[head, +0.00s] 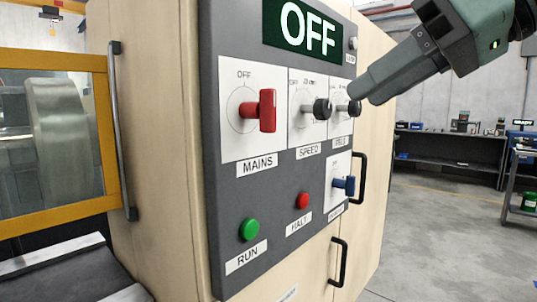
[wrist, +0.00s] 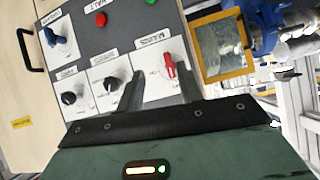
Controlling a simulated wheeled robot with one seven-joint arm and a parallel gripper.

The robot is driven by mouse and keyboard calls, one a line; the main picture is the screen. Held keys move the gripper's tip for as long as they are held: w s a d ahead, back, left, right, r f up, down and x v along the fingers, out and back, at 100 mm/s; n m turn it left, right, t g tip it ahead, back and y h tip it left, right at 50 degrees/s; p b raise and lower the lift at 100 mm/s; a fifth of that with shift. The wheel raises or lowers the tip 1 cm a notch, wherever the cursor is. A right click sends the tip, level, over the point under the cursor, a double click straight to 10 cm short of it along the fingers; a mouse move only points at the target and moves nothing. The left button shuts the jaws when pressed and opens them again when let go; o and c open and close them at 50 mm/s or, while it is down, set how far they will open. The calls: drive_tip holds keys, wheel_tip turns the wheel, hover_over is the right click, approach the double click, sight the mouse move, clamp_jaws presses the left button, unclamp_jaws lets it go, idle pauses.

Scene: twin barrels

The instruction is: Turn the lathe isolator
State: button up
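The control panel (head: 225,175) on the cream cabinet has a red rotary handle (head: 267,110) on a white plate labelled MAINS. The handle stands upright, with OFF printed above it, and the large sign (head: 307,28) reads OFF. No knob is labelled "isolator" in readable print. My gripper (head: 362,92) is at the upper right of the panel in the head view, near the right black knob. In the wrist view the picture is turned over; the open fingers (wrist: 158,80) appear either side of the red handle (wrist: 169,66), apart from it and empty.
Two black knobs (head: 322,109), a blue knob (head: 345,186), a green RUN button (head: 250,229) and a red HALT button (head: 303,200) share the panel. Black cabinet handles (head: 338,262) project at the right. A yellow-framed window (head: 62,140) is left. Floor is open at the right.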

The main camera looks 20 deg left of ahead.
sight(274, 97)
wheel_tip(274, 97, up, 5)
drive_tip(key=n+y, duration=0.1)
drive_tip(key=y, duration=0.1)
drive_tip(key=shift+t, duration=0.3)
drive_tip(key=p+x, duration=0.3)
drive_tip(key=x, duration=1.4)
drive_tip(key=shift+p, duration=0.35)
drive_tip(key=c, duration=0.8)
